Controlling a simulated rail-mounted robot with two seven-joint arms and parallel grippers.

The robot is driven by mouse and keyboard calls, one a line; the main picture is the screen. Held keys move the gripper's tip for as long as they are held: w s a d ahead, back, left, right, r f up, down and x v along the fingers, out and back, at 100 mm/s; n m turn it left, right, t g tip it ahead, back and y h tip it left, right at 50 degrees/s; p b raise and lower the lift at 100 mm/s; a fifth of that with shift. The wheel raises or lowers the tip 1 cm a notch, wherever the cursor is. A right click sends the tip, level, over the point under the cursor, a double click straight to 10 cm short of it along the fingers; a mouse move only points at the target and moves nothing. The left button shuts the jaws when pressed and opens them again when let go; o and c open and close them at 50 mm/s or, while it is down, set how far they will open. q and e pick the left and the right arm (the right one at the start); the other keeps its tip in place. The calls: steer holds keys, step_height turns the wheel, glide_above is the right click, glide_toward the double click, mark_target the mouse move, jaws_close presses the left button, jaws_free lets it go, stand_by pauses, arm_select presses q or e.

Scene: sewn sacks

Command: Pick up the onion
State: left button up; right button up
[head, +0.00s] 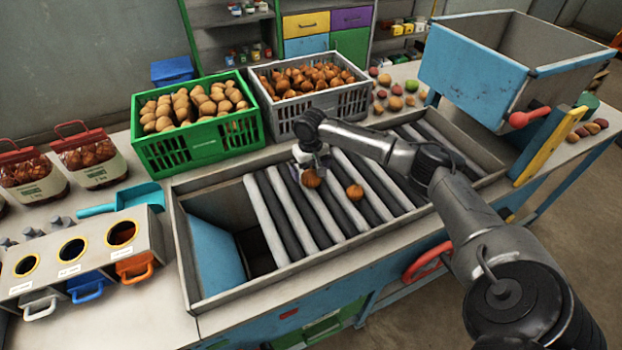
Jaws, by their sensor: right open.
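Two round brown onions lie on the roller bed (273,222). One onion (311,179) is right below my right gripper (310,165). The other onion (355,192) lies a little to the right and nearer, apart from the first. My right gripper points down over the first onion and is open. Its fingertips are small here, and I cannot tell whether they touch the onion. My left gripper is not in view.
A grey crate of onions (356,101) and a green crate of potatoes (180,155) stand behind the rollers. A blue hopper (470,75) stands at the right. The roller bed has raised metal edges, with an open chute (215,255) at its left end. Bagged onions (88,158) stand far left.

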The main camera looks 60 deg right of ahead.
mark_target(311, 177)
step_height(311, 177, down, 4)
steer(key=shift+s+r+b, duration=0.1)
steer(key=shift+b, duration=0.2)
steer(key=c, duration=1)
